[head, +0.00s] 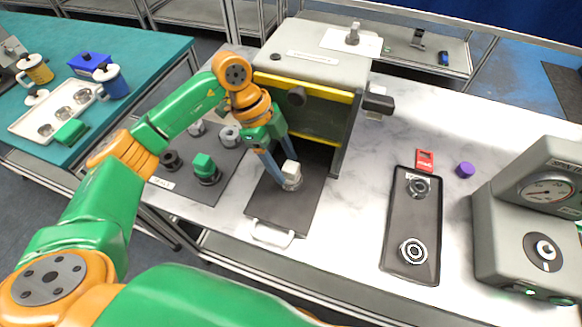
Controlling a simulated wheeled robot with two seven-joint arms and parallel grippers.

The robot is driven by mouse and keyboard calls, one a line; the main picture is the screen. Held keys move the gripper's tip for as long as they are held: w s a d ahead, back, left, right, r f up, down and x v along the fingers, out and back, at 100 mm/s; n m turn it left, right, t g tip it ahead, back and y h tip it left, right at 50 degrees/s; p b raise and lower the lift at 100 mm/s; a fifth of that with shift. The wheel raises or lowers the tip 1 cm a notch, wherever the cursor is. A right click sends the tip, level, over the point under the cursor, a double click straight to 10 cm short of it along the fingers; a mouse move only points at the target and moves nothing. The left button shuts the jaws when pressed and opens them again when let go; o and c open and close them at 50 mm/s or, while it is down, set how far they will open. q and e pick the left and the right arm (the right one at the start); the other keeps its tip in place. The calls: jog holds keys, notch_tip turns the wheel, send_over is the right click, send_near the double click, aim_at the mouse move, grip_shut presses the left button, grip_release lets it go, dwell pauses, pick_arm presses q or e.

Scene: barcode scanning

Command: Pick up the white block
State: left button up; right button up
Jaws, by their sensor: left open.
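The white block (291,169) sits on top of a round metal piece (292,184) on a dark board (262,208) in front of the grey machine. My left gripper (286,174) comes down from the upper left, and its two blue-grey fingers are open around the block. One finger is on the block's left side and the other is behind it. Whether the fingers touch it cannot be told. My right gripper is out of view.
The grey machine (310,68) with yellow trim stands just behind the gripper. A dark mat (225,178) with several round parts lies to the left. A dark tray (410,240) with two metal rings and a gauge machine (525,220) are to the right.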

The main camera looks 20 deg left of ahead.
pick_arm(q)
jog(key=shift+x, duration=1.1)
grip_shut()
jog(key=shift+w, duration=0.1)
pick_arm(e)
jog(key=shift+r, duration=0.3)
